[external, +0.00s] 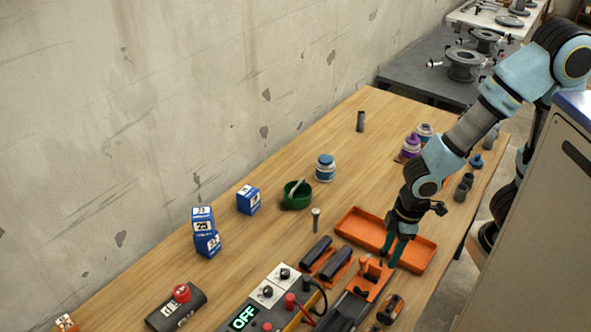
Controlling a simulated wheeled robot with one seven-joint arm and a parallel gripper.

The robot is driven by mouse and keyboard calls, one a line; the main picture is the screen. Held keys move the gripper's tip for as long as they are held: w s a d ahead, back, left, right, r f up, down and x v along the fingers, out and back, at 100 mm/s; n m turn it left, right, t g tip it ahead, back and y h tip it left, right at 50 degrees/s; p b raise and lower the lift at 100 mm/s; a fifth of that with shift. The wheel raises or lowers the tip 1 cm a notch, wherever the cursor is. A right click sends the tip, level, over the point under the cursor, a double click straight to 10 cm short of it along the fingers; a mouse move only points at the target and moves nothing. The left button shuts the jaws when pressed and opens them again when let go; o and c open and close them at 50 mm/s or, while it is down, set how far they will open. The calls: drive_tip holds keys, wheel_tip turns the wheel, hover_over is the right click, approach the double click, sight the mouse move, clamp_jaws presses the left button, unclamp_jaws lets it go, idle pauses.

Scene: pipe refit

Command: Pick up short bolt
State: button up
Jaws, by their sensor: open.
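A small grey bolt-like piece (316,219) with a wider, paler top stands upright on the wooden table, left of the orange tray. It may be the short bolt; I cannot tell its length class from this view. Whether the fingertips touch the tray cannot be told.
A green bowl (297,194) and blue-white jar (325,168) stand behind the bolt. Blue boxes (206,232) stand left.

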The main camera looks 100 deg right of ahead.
wheel_tip(320, 180, up, 5)
drive_tip(key=w+d+m+t+y+b, duration=0.25)
drive_tip(key=d+m+t, duration=0.35)
drive_tip(key=d+m, duration=0.85)
drive_tip(key=w+d+m+t+y+b, duration=0.25)
drive_tip(key=w+d+m+t, duration=0.2)
drive_tip(key=d+m, duration=1)
drive_tip(key=m, duration=0.2)
approach(315, 222)
drive_tip(key=shift+w+a+f+t, duration=0.15)
drive_tip(key=shift+w+f+t, duration=0.2)
drive_tip(key=shift+w+f, duration=0.3)
drive_tip(key=x, duration=0.5)
drive_tip(key=shift+w+a+f, duration=0.1)
drive_tip(key=shift+w+f, duration=0.05)
drive_tip(key=shift+w, duration=0.15)
drive_tip(key=shift+p+x, duration=0.9)
drive_tip(key=shift+x, duration=1.65)
